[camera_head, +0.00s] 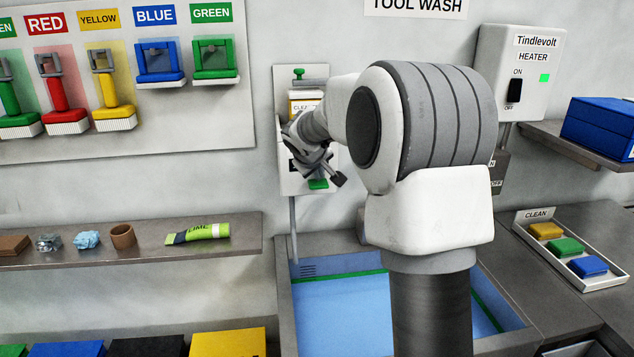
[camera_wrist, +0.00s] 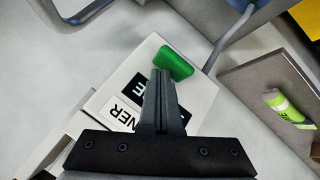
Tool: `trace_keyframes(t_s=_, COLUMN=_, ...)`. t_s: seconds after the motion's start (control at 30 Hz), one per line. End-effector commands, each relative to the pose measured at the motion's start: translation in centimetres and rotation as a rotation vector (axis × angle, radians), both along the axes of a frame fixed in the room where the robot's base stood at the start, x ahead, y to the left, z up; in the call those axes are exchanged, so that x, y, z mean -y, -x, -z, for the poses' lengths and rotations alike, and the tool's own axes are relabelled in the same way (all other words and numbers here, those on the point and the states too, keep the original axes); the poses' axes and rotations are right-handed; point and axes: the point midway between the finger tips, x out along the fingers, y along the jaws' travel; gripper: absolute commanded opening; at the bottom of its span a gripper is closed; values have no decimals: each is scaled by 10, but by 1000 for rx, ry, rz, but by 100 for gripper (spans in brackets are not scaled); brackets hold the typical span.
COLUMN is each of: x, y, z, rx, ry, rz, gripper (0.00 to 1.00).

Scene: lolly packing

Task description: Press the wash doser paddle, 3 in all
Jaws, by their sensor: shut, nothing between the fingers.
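The wash doser is a white wall box (camera_head: 287,184), partly hidden behind my gripper in the head view. Its green paddle (camera_head: 318,184) sticks out at the bottom. In the wrist view the doser (camera_wrist: 198,95) shows black and white labels, partly covered by my fingers, and the green paddle (camera_wrist: 176,62) lies just beyond the fingertips. My gripper (camera_head: 340,180) is shut and empty, in front of the doser beside the paddle. The fingertips (camera_wrist: 160,72) overlap the paddle's near edge in the wrist view; I cannot tell whether they touch it.
A wash basin (camera_head: 285,312) with blue liquid lies below the doser. A shelf (camera_head: 120,244) with small items is at left, and a green lime tube (camera_head: 200,233) sits on it. A white heater box (camera_head: 519,75) is at right, above a tray (camera_head: 575,268) of coloured blocks marked clean.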

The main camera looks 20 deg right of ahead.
Motion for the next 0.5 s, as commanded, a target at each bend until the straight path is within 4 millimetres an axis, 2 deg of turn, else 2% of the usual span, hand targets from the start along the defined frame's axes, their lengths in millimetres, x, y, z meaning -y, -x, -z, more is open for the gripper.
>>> trace_keyframes(t_s=0.5, x=0, y=0, z=7, rx=-1, ry=1, rz=0, gripper=0)
